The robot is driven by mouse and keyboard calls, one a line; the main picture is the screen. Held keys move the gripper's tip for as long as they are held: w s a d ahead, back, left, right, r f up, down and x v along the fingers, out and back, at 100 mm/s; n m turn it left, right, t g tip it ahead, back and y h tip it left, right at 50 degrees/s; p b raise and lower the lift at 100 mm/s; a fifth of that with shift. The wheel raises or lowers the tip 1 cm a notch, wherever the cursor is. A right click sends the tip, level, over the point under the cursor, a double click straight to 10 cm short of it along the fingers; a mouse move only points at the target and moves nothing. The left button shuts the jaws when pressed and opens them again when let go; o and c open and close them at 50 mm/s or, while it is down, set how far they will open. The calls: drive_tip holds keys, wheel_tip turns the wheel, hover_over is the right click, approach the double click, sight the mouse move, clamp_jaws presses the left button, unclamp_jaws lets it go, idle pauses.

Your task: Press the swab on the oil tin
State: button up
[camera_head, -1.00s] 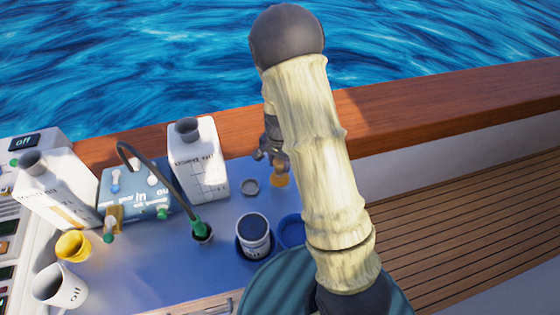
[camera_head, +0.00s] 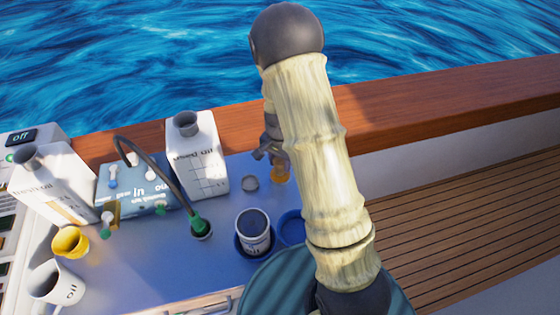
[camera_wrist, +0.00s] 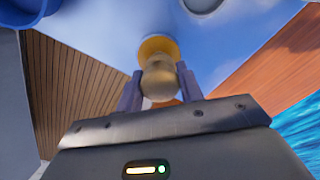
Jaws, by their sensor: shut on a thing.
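My gripper (camera_head: 276,156) is shut on the swab (camera_head: 281,173), at the back right of the blue worktop. In the wrist view the fingers (camera_wrist: 159,76) hold its tan knob (camera_wrist: 158,82), with an orange-yellow round pad (camera_wrist: 157,46) beyond it. I cannot tell whether the pad touches the worktop. A white round tin (camera_head: 254,232) with a dark top and dark label stands in a blue dish, nearer me and left of my gripper; I take it for the oil tin. My arm hides part of the gripper.
A white jug (camera_head: 198,155), a hose in a green fitting (camera_head: 200,226), a yellow cup (camera_head: 70,243) and a white mug (camera_head: 57,283) stand left. A wooden rail (camera_head: 430,105) runs behind.

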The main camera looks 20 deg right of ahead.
sight(280, 161)
drive_tip(key=shift+s+f, duration=0.1)
drive_tip(key=shift+f, duration=0.2)
drive_tip(key=shift+f, duration=0.25)
idle(1.8)
drive_tip(key=shift+r+p, duration=2.9)
drive_tip(key=shift+r, duration=0.7)
drive_tip(key=shift+f, duration=0.1)
